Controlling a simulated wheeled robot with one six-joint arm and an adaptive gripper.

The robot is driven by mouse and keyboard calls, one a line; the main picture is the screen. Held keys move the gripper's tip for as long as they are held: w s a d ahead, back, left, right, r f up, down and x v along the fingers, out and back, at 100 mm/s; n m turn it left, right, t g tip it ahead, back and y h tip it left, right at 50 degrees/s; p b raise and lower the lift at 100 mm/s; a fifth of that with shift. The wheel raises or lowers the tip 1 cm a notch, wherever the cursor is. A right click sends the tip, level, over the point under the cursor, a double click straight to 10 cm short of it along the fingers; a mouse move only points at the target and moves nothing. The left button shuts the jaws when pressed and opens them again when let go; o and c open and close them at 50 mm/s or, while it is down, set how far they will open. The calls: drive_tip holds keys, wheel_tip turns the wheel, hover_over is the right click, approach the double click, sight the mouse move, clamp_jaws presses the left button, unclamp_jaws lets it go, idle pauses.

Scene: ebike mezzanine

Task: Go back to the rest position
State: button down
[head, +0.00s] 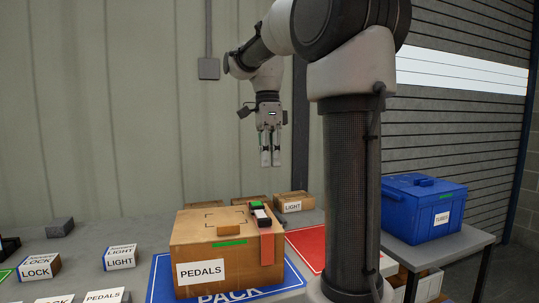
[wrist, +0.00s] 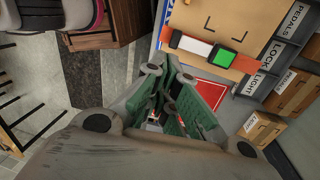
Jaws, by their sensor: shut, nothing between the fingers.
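The cardboard PEDALS box (head: 200,249) stands closed on the blue PACK mat (head: 290,282). A black, white and green device (head: 260,214) lies on top of the box at its right edge, over an orange strip (head: 267,250). The device's green part (wrist: 226,57) also shows in the wrist view.
Another LIGHT box (head: 294,202) stands behind. A red mat (head: 306,243) lies right of the PEDALS box. A blue TUBES bin (head: 420,208) stands on the right. The air around my gripper is clear.

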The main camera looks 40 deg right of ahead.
wheel_tip(320, 180, down, 6)
drive_tip(key=n+t, duration=0.2)
drive_tip(key=n, duration=1)
drive_tip(key=s+a+f+n+t, duration=0.2)
drive_tip(key=s+a+f+n, duration=0.1)
drive_tip(key=s+n, duration=0.2)
drive_tip(key=s+a+f+n+t, duration=0.2)
drive_tip(key=s+n, duration=0.3)
drive_tip(key=s, duration=0.5)
drive_tip(key=shift+a+f+h, duration=0.3)
drive_tip(key=shift+a+f, duration=0.1)
drive_tip(key=shift+f, duration=0.4)
